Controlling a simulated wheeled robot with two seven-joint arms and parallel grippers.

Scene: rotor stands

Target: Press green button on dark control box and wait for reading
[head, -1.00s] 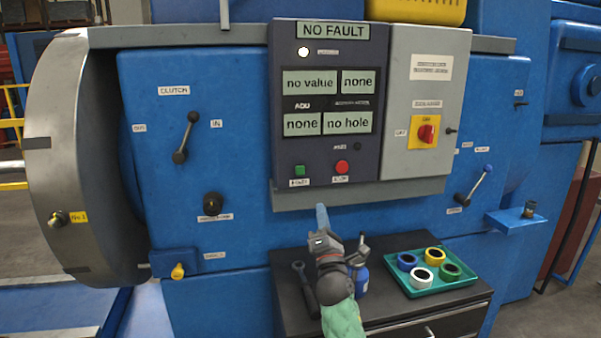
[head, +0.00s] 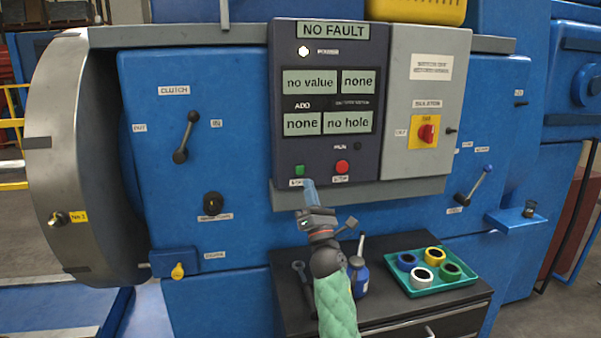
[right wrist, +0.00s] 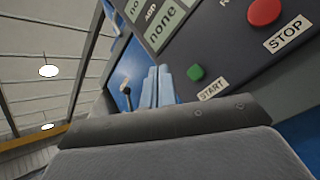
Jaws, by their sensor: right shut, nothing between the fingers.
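The dark control box (head: 283,145) is on the front of the blue machine. Its displays (head: 310,82) read "NO FAULT", "no value", "none", "none" and "no hole". The green button (head: 299,170), labelled START, is at its lower left; it also shows in the right wrist view (right wrist: 195,72). The red STOP button (head: 342,167) is to its right. My right gripper (head: 310,184) is shut and empty, its blue fingertips just below and right of the green button in the head view. In the right wrist view the fingertips (right wrist: 158,72) appear beside the button, with a visible gap. My left gripper is not in view.
A grey cabinet with a red rotary switch (head: 426,133) adjoins the box. A grey ledge (head: 400,190) runs under both. Below, a dark drawer unit holds a wrench (head: 302,280), a blue bottle (head: 359,277) and a teal tray (head: 446,284) with several coloured rings.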

